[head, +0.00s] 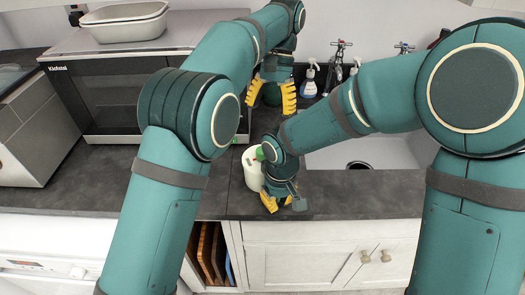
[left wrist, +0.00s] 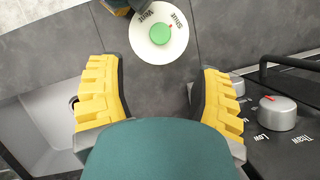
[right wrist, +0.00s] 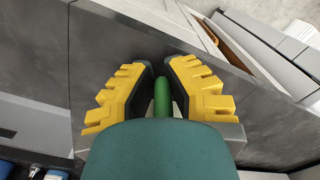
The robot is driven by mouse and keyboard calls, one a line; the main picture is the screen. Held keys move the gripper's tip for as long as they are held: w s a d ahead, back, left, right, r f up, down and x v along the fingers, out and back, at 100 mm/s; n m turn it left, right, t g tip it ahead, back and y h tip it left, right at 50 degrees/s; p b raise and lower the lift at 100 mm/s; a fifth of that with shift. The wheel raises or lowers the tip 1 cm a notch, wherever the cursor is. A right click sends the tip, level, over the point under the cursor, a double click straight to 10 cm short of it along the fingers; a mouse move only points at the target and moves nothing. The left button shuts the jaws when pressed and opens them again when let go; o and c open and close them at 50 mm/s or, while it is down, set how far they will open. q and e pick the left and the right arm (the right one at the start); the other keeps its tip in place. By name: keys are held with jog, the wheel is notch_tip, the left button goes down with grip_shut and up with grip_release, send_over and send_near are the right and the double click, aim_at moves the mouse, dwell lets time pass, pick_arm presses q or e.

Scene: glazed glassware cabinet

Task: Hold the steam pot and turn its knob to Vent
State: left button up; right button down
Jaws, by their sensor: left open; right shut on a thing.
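The steam pot (head: 252,177) is a white cylinder near the counter's front edge, partly hidden by my right arm. In the left wrist view its round white top (left wrist: 146,47) carries the words "Vent" and "Shut" around a green knob (left wrist: 160,35). A small red mark shows near the knob; I cannot tell exactly where it points. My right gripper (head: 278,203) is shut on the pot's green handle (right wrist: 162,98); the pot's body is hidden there. My left gripper (head: 270,97) is open and empty, apart from the knob, with its fingers (left wrist: 160,100) spread wide.
A black oven (head: 110,95) with a white dish (head: 125,22) on top stands at left; its dials (left wrist: 275,113) show near my left gripper. A sink (head: 360,152), taps (head: 338,55) and a soap bottle (head: 308,82) are at right. The dark counter (head: 100,165) is clear at front left.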

aim_at(262, 154)
pick_arm(q)
jog(key=x, duration=1.1)
jog(key=shift+s+f, duration=0.15)
jog(key=shift+f, duration=0.25)
grip_shut()
